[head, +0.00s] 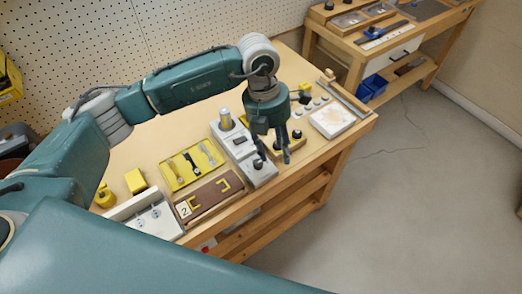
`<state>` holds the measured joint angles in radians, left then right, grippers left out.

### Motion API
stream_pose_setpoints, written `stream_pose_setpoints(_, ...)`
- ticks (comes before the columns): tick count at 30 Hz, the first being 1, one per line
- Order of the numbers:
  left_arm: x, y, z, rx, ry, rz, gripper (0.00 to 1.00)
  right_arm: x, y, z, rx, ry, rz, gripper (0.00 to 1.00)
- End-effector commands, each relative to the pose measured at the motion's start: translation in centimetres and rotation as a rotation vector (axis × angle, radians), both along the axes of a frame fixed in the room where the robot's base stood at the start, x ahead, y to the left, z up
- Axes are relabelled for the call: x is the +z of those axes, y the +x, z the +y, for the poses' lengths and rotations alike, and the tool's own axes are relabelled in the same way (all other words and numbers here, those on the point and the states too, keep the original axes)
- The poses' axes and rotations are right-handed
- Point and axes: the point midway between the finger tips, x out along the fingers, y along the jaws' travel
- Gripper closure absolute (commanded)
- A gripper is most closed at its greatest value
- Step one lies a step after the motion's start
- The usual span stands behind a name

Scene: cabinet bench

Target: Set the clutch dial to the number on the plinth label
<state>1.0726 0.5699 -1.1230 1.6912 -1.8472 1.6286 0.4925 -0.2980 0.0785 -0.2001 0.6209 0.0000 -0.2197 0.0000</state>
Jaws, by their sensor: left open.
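My left gripper (274,154) points down over the front right part of the bench, with its two dark fingers apart and nothing seen between them. A grey device (260,177) stands under and just left of it, with a dark round knob (258,164) near one fingertip; I cannot tell if they touch. A silver and yellow upright cylinder (226,119) stands at the device's back end. I cannot tell which part is the clutch dial, and no dial marks are readable. A white label (184,209) reading 2 lies on a brown plinth (207,198) with yellow brackets. My right gripper is not in view.
A yellow tray with tools (170,176), a white panel (141,208) and a yellow block (135,180) stand to the left. A wooden block with dark knobs (293,147) and a white tray (332,119) stand to the right. The bench's back left is clear.

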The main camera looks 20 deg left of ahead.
Motion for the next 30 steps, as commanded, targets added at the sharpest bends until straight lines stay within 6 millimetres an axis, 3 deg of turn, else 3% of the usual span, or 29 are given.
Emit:
stream_pose_setpoints(1,0.3,0.8,2.1,0.015,0.072,-0.013,0.57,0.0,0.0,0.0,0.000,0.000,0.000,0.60)
stream_pose_setpoints(3,0.6,1.3,4.2,0.034,0.144,-0.020,0.57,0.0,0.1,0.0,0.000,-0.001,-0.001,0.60)
stream_pose_setpoints(6,0.6,1.6,5.5,0.046,0.187,-0.023,0.57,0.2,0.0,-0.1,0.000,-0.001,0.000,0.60)
stream_pose_setpoints(11,-1.2,1.4,5.6,0.045,0.189,-0.019,0.57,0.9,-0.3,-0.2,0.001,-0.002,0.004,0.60)
stream_pose_setpoints(22,-7.9,1.4,5.4,0.044,0.186,-0.019,0.57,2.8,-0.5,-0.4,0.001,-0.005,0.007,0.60)
stream_pose_setpoints(30,-9.9,1.5,5.5,0.044,0.185,-0.022,0.57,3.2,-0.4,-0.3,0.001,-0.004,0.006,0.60)
